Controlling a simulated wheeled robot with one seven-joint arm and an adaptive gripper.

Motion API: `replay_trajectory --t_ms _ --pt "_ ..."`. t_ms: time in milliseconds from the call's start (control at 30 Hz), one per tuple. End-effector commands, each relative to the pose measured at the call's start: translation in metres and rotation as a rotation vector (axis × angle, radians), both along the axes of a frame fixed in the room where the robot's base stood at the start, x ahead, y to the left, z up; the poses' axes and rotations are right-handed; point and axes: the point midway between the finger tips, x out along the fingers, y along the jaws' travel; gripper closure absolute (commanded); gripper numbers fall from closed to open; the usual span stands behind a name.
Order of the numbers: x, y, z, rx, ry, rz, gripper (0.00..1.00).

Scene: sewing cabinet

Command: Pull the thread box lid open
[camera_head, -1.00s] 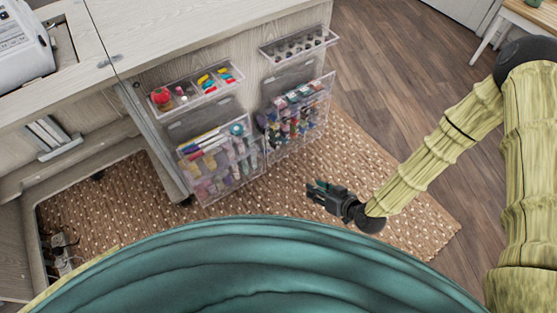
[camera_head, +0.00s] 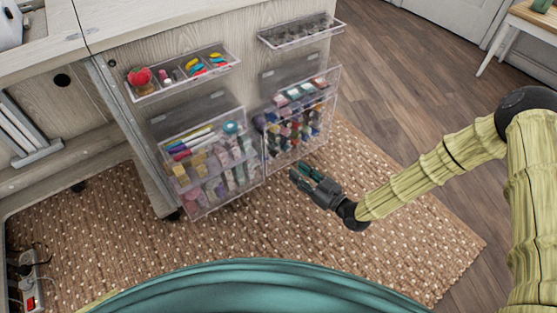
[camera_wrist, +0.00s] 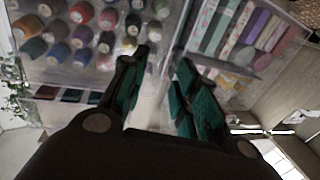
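The thread box (camera_head: 293,122) is a clear box of colored spools, hung on the cabinet side at the right. In the wrist view its spools (camera_wrist: 80,35) fill the upper left. A grey see-through panel (camera_head: 290,74) shows at its top; I cannot tell whether this is the lid. My gripper (camera_head: 300,172) is just below and in front of the thread box's lower edge, apart from it as far as I can tell. In the wrist view its dark fingers with green pads (camera_wrist: 163,62) are spread, with nothing held between them.
A second clear box (camera_head: 215,165) with pens and rolls hangs to the left. Clear trays (camera_head: 180,78) and (camera_head: 300,31) hang above the boxes. A woven brown rug (camera_head: 400,225) covers clear floor. A small table (camera_head: 530,20) stands far right. A power strip (camera_head: 30,285) lies at lower left.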

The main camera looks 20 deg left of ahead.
Motion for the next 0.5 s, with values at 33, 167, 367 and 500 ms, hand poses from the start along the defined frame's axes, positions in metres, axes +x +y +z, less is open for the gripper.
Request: replay_trajectory --t_ms 33,167,367,500 --pt "0.002 0.005 -0.001 0.001 0.0 0.001 0.7" --pt "0.01 0.021 -0.002 0.001 0.0 0.001 0.7" --pt "0.025 0.051 -0.003 0.0 0.001 0.001 0.7" --pt "0.034 0.069 -0.003 0.001 0.002 0.0 0.7"
